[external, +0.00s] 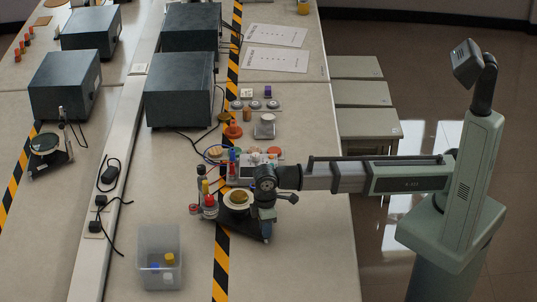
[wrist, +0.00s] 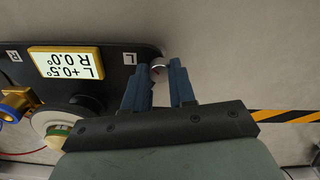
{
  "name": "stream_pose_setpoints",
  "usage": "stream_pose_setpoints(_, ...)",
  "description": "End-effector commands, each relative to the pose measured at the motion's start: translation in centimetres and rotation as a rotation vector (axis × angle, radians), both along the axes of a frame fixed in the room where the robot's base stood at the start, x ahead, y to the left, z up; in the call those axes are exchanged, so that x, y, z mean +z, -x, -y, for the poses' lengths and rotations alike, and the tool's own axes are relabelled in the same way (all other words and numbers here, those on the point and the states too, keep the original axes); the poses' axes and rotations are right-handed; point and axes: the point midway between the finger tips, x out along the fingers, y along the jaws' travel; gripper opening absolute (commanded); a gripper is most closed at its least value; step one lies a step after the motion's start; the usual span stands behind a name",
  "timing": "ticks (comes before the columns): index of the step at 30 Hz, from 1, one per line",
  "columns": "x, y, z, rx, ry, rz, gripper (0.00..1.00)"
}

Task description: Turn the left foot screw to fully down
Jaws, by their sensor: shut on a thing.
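A black base plate (wrist: 112,57) carries a yellow-framed display (wrist: 67,62) reading L +0.5° and R 0.0°, upside down in the wrist view. The plate is marked R at one end and L at the other. The left foot screw (wrist: 158,68) shows as a small silvery round part by the L mark, at the plate's corner. My gripper (wrist: 167,72) has its two blue fingers on either side of it, shut on it; the fingers hide much of the screw. In the external view, my gripper (external: 267,236) is low at the right end of the dark instrument base (external: 238,224).
A brass fitting (wrist: 15,103) and a round white part (wrist: 65,117) sit on the instrument. Small bottles (external: 209,207) stand close left of it, and a clear bin (external: 159,256) is at the front left. The bench right of my gripper is clear.

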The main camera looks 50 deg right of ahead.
Motion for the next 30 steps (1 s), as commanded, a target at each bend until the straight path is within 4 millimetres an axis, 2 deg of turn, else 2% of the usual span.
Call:
stream_pose_setpoints(9,0.03,-0.04,-0.02,-0.259,-0.001,0.001,0.00)
stream_pose_setpoints(15,0.03,-0.05,-0.02,-0.369,-0.001,0.001,0.00)
stream_pose_setpoints(30,0.04,-0.06,-0.02,-0.460,-0.001,0.001,0.00)
